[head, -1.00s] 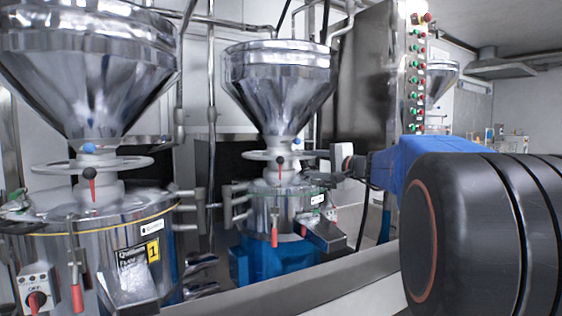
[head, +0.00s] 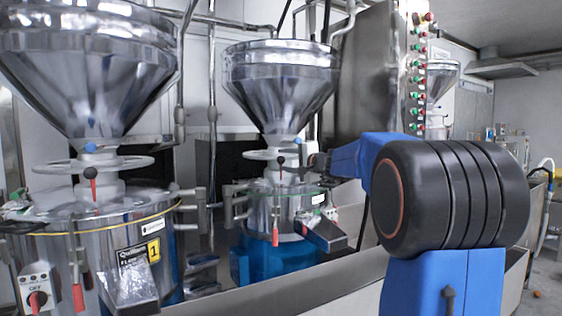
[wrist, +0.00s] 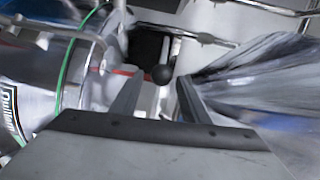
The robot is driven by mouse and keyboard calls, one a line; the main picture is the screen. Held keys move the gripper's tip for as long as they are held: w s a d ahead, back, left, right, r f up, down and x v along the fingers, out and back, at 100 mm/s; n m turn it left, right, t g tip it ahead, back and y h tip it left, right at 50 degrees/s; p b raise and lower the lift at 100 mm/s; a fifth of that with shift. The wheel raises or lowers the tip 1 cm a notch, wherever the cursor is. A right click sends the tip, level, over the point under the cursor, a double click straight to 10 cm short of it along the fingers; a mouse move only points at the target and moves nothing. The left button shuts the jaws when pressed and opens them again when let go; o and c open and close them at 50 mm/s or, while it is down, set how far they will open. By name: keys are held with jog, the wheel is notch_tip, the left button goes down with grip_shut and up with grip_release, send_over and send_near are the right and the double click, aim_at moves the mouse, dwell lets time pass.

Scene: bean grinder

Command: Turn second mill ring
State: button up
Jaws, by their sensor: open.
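The second mill's ring (head: 275,155) is a pale horizontal handwheel under the middle steel hopper (head: 282,80). A black ball knob (head: 281,161) with a red pointer below it sits at the ring's front. My gripper (head: 312,161) is at the ring's right side, small and partly hidden by my blue arm. In the wrist view, my gripper's (wrist: 158,84) two dark fingers are apart. The black knob (wrist: 161,74) appears between and just beyond the fingertips. The ring (wrist: 172,60) looks like a pale bar there. Contact cannot be told.
The first mill (head: 90,240), with a similar ring (head: 93,164), stands at the left. The second mill's steel body (head: 262,210) is below its ring. A steel cabinet (head: 362,75) with buttons stands behind. A low metal wall (head: 300,285) crosses the front.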

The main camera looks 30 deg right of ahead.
aim_at(291, 159)
jog(key=shift+w+a+f, duration=0.1)
jog(key=shift+w+a, duration=0.1)
jog(key=shift+w, duration=1.2)
grip_shut()
jog(key=shift+s+d+n+g+y, duration=0.3)
jog(key=shift+d+n+y, duration=0.2)
jog(key=shift+d+y, duration=0.3)
jog(key=shift+s+d+n+g+y, duration=0.15)
jog(key=shift+s+d+n+y, duration=0.25)
jog(key=shift+d+y, duration=0.45)
jog(key=shift+s+d+n+g+y, duration=0.25)
jog(key=shift+d+n+y, duration=0.4)
jog(key=shift+d, duration=0.25)
jog(key=shift+s+d, duration=0.1)
jog(key=shift+d, duration=1.95)
grip_release()
